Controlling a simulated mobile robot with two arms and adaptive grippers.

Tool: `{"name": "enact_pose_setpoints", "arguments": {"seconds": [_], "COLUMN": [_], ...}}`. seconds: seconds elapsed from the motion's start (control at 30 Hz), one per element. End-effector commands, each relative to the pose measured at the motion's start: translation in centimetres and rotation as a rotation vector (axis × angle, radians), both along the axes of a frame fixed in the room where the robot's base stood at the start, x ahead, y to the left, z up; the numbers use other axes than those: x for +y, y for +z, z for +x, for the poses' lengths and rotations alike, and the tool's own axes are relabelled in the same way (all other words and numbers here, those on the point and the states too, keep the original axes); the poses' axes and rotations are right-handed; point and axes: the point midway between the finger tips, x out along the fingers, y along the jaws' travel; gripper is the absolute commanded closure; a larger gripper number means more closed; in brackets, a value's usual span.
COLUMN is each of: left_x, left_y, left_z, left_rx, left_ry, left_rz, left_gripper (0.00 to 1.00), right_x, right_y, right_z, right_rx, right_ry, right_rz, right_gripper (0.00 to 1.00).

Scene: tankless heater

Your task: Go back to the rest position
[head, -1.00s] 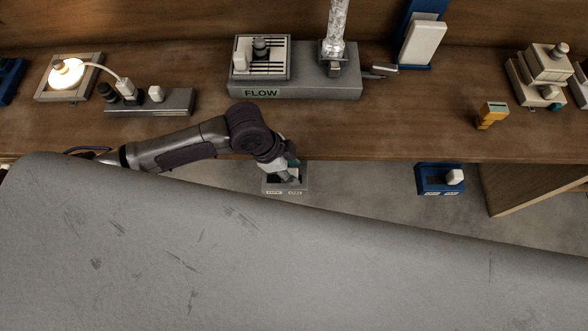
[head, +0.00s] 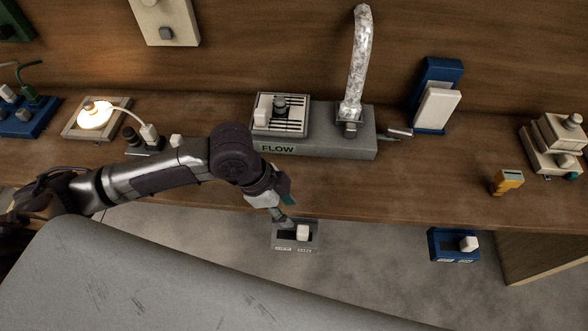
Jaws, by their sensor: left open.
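My left arm comes in from the left across the front of the wooden bench. My left gripper (head: 284,216) points down just above a small grey switch box (head: 281,246) with a white knob (head: 303,232), below the bench's front edge. The gripper is open with nothing seen between its fingers, and its tips overlap the back left of the box in the picture. Whether they touch it cannot be told. My right gripper is not in view.
The wooden bench (head: 420,170) carries a grey FLOW unit (head: 340,146) with a clear upright tube (head: 361,60), a lit lamp (head: 95,115), a blue stand (head: 440,75), a yellow block (head: 507,181) and stacked beige blocks (head: 556,140). A blue switch box (head: 452,247) sits lower right.

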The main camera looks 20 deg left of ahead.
Motion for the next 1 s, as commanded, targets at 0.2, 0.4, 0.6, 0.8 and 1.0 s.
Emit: {"name": "enact_pose_setpoints", "arguments": {"seconds": [0.2, 0.4, 0.6, 0.8, 1.0], "left_x": [-0.1, -2.5, -3.8, 0.1, 4.7], "left_y": [0.0, -0.2, -0.2, -1.7, -3.4], "left_z": [0.0, -1.0, -1.9, -3.3, -6.0], "left_rx": [0.000, -0.024, -0.054, -0.033, 0.004], "left_ry": [0.001, 0.061, 0.361, 0.719, 0.985], "left_rz": [-0.002, -0.059, -0.149, -0.122, -0.035], "left_gripper": [0.58, 0.58, 0.58, 0.58, 0.58], "right_x": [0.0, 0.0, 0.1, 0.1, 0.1], "right_y": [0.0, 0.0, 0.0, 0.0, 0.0], "right_z": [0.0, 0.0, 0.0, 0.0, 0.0], "right_rx": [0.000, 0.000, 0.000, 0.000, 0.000], "right_ry": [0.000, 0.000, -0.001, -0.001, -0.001], "right_rz": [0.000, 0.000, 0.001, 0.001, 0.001], "right_gripper": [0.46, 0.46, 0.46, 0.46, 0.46]}}
